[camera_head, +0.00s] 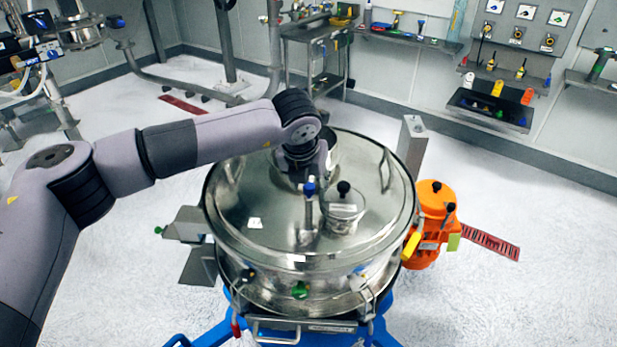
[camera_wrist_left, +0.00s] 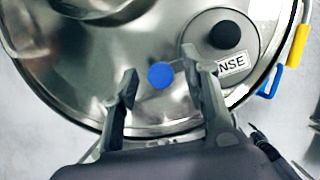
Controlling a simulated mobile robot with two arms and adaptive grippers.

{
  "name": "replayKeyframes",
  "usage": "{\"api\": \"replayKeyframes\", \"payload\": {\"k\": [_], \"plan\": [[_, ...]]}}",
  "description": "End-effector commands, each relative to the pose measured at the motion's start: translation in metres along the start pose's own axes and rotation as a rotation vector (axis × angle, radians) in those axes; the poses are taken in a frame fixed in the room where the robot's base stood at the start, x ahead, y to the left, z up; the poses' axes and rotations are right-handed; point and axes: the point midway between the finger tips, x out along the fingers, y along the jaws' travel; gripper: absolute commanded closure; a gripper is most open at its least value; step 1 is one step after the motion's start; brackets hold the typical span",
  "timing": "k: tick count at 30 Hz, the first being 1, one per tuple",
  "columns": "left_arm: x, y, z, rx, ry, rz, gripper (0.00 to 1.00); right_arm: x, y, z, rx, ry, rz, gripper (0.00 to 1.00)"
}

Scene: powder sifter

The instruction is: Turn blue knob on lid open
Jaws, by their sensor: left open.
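The blue knob (camera_head: 309,188) stands up from the shiny metal lid (camera_head: 262,215) of the round sifter, left of a small round hatch (camera_head: 343,212) with a black knob (camera_head: 344,187). My left gripper (camera_head: 310,215) reaches down over the lid at the blue knob. In the left wrist view the blue knob (camera_wrist_left: 160,75) lies between the tips of my open left gripper (camera_wrist_left: 160,82), with a gap on each side. Its stem is hidden below its top. My right gripper is in neither view.
The black knob (camera_wrist_left: 225,36) and hatch are close to the right finger. Lid handles (camera_head: 386,170) rise at the sides. An orange motor (camera_head: 432,225) stands right of the sifter. Shelves and a metal cart (camera_head: 318,50) line the back wall. The white floor around is mostly clear.

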Motion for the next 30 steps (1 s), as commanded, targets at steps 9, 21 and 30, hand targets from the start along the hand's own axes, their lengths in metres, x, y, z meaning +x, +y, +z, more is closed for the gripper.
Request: {"api": "replayKeyframes", "payload": {"k": [9, 21, 30], "plan": [[0.0017, -0.0002, -0.0003, 0.001, 0.0, 0.0, 0.61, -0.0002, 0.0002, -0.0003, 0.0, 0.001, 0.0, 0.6], [0.0013, -0.0001, -0.0002, 0.001, 0.0, 0.0, 0.88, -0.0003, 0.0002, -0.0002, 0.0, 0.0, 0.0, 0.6], [0.0012, -0.0001, -0.0001, 0.001, 0.0, 0.0, 1.0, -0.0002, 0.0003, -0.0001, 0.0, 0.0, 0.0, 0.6]]}}
